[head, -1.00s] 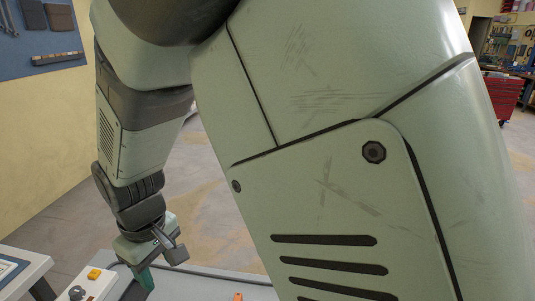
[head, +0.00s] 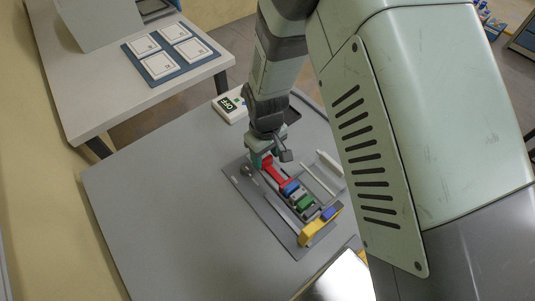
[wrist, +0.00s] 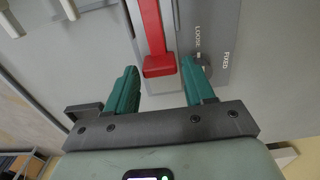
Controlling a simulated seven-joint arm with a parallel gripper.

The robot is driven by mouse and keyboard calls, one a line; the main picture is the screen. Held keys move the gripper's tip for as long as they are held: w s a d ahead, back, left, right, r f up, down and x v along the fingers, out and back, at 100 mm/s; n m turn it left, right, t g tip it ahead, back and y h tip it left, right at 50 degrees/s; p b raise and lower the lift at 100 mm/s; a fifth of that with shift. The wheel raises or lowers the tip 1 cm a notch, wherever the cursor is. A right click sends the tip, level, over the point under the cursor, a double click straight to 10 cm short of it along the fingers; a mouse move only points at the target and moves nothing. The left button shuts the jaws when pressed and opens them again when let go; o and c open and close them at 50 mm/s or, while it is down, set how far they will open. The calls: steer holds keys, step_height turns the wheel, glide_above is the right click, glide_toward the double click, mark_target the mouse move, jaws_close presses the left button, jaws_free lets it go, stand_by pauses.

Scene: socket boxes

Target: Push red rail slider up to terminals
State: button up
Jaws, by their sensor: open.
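The red rail slider (head: 270,166) sits at the far left end of the rail assembly on the table in the head view. In the wrist view it is a long red bar with a wider end block (wrist: 159,66). My gripper (wrist: 160,82) is open, its two green fingers on either side of that end block, with gaps on both sides. In the head view my gripper (head: 259,161) is over the slider's far end and hides part of it. Blue, grey and green blocks (head: 305,203) follow along the rail. Which parts are the terminals I cannot tell.
A grey panel (wrist: 222,35) marked LOOSE and FIXED carries a round knob (wrist: 203,60) close by my right finger. A yellow block (head: 318,228) stands at the near end. A white box (head: 229,108) sits behind. The table's left part is clear.

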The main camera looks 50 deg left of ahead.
mark_target(271, 170)
steer(key=shift+f, duration=0.7)
jaws_close()
steer(key=shift+d, duration=1.05)
jaws_free()
step_height(271, 170, up, 11)
